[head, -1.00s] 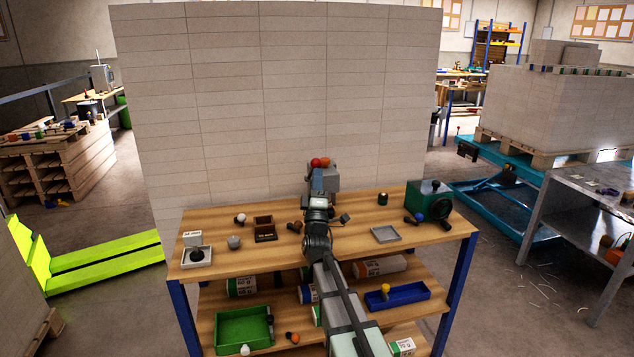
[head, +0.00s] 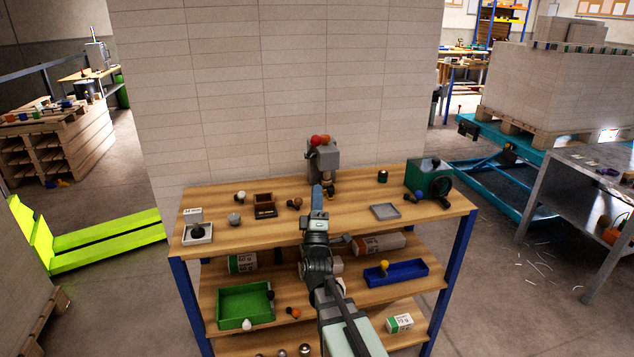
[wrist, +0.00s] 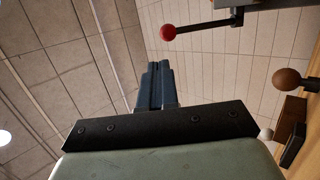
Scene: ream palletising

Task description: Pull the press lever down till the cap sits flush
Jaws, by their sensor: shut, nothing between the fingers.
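The grey press (head: 325,160) stands at the back middle of the bench. In the wrist view the red knob (wrist: 168,32) sits on a dark rod leading to a grey body at the top right. My gripper (head: 317,188) is in front of the press, lower than the knob. Its blue fingers (wrist: 158,72) are together and empty, apart from the knob. A small dark and tan part shows under the press head; I cannot make out the cap or its seating.
A brown box (head: 263,199) and a brown ball (head: 297,202) lie left of my gripper. A grey tray (head: 385,211) and a green machine (head: 428,178) are on the right. A pale panelled block (head: 270,90) stands behind the bench (head: 350,222).

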